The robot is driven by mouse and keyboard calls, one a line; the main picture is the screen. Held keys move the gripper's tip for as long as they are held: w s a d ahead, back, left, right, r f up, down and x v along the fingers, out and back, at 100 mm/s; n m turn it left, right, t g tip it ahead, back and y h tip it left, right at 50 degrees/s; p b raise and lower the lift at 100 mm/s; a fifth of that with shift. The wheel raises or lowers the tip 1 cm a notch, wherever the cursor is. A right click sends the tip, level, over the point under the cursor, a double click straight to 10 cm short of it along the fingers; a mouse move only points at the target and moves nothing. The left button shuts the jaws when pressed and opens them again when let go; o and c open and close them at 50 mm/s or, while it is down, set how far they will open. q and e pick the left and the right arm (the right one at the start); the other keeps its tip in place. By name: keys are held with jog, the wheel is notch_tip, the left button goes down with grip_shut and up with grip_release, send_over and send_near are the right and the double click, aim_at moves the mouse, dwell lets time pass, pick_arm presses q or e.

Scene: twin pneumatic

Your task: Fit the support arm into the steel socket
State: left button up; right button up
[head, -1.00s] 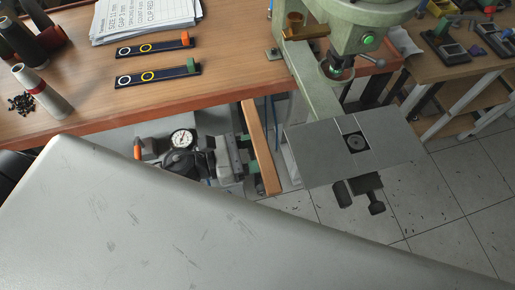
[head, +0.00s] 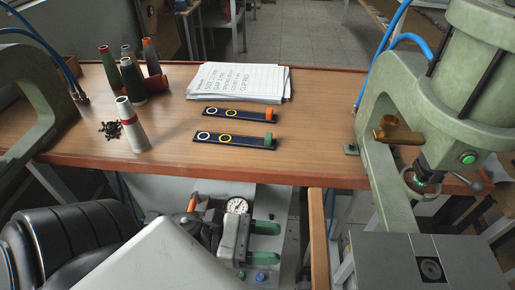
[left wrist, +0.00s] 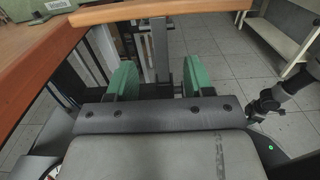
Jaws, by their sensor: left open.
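A long wooden bar (head: 318,240), which looks like the pad of the support arm, points away from me in front of the bench. In the left wrist view the wooden pad (left wrist: 160,12) crosses the top, with a grey upright post (left wrist: 160,48) under it. My left gripper (head: 268,243) is open, its green fingers pointing right toward the bar. In the left wrist view the left gripper (left wrist: 157,82) has a finger on each side of the post, with gaps on both sides. I cannot pick out the steel socket. My right gripper is not in view.
A green press (head: 385,150) with a grey table (head: 400,262) stands at right. Another green frame (head: 30,85) is at left.

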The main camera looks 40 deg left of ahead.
pick_arm(q)
jog(key=shift+v, duration=1.15)
